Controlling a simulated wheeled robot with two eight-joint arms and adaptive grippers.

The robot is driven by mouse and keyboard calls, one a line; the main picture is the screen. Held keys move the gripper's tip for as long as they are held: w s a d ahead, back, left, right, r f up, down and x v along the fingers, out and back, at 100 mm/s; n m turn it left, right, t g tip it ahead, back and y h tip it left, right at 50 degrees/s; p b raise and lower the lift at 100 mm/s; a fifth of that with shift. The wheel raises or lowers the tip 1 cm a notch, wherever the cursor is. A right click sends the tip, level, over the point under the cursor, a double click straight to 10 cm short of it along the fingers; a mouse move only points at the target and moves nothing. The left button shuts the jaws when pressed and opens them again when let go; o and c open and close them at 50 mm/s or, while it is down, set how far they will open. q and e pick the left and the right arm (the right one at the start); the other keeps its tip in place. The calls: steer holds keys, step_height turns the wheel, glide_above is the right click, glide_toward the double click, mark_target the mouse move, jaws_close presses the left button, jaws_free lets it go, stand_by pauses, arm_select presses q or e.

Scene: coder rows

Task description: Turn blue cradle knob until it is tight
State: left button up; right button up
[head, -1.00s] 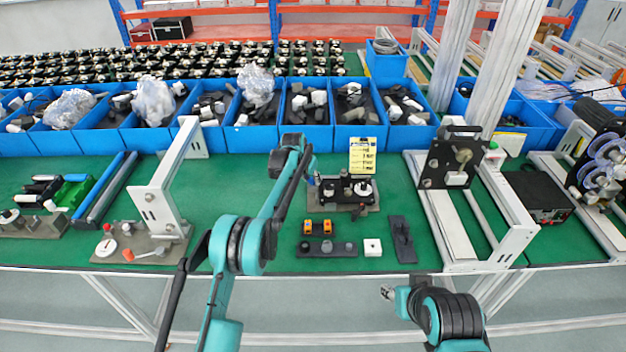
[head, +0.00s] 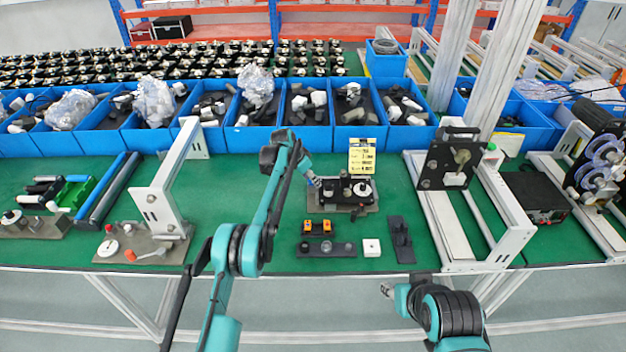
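A small black fixture (head: 346,192) with round knobs on top sits on a grey plate in the middle of the green table. A yellow label card (head: 362,155) stands behind it. I cannot make out which part is the blue cradle knob. My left gripper (head: 314,181) is at the left end of the fixture, just above or beside its left knob; contact cannot be made out. Its fingers are too small to tell open from shut. My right gripper (head: 387,290) is in front of the table's front edge, away from the fixture, and its fingers are unclear.
A dark tray with orange parts (head: 317,227), a white block (head: 372,247) and a dark bracket (head: 401,240) lie in front of the fixture. A white frame (head: 163,195) stands left, a rail rig (head: 455,220) right. Blue bins (head: 305,138) line the back.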

arm_select(q)
steer(key=shift+r+p, duration=1.45)
steer(key=shift+r, duration=1.05)
